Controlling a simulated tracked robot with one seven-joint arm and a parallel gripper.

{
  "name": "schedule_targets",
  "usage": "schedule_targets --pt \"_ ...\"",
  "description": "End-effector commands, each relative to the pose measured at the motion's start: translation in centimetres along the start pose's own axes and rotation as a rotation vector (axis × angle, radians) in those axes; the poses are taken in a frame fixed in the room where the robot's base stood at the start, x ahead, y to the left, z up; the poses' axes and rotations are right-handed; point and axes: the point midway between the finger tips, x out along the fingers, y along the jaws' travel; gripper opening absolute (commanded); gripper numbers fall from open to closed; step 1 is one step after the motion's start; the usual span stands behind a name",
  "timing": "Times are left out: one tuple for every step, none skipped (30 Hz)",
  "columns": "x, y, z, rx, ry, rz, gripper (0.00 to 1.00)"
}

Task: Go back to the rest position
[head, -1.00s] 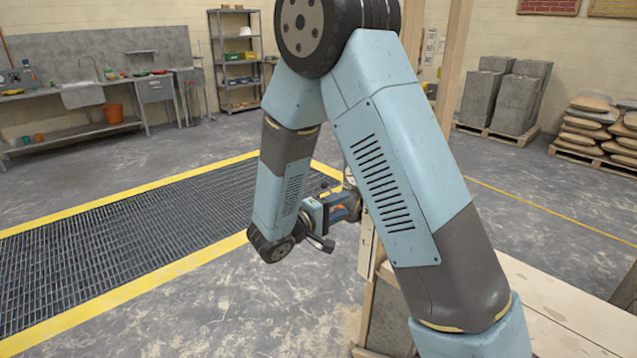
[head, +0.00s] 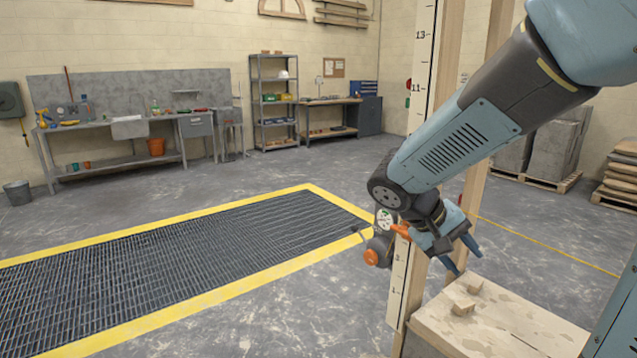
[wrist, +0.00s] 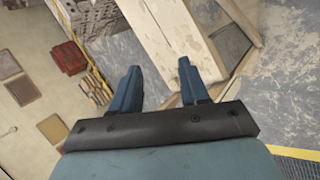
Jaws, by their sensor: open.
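My gripper (head: 463,259) is at the right of the head view, at the lower end of my blue and dark grey arm. Its two blue fingers point down and to the right, spread apart with nothing between them. No mortar tub can be made out clearly.
A yellow-edged floor grating (head: 190,260) lies to the left. Stone blocks (head: 552,148) stand on a pallet at the back right. The grey floor between is clear.

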Motion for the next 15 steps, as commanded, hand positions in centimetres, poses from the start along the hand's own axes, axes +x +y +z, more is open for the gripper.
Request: schedule_targets --pt "-0.2 0.4 0.9 0.020 0.007 -0.051 0.45" --pt "-0.4 0.5 1.4 0.027 0.012 -0.080 0.45" --pt "-0.6 0.6 1.9 0.037 0.019 -0.120 0.45" --pt "-0.8 0.7 2.4 0.043 0.026 -0.149 0.45" --pt "-0.9 0.8 2.8 0.051 0.034 -0.178 0.45" --pt "-1.2 0.8 3.3 0.062 0.046 -0.216 0.45" --pt "-1.4 0.9 3.7 0.069 0.056 -0.244 0.45" --pt "-1.6 0.9 4.1 0.076 0.068 -0.272 0.45" --pt "-1.9 1.0 4.6 0.087 0.084 -0.309 0.45" --pt "-2.2 1.0 5.0 0.095 0.099 -0.335 0.45" --pt "-2.5 1.1 5.3 0.103 0.115 -0.361 0.45" --pt "-2.9 1.1 5.7 0.114 0.136 -0.395 0.45" --pt "-3.2 1.2 6.0 0.123 0.154 -0.419 0.45" --pt "-3.5 1.2 6.3 0.132 0.172 -0.444 0.45" --pt "-3.9 1.3 6.7 0.144 0.198 -0.475 0.45"
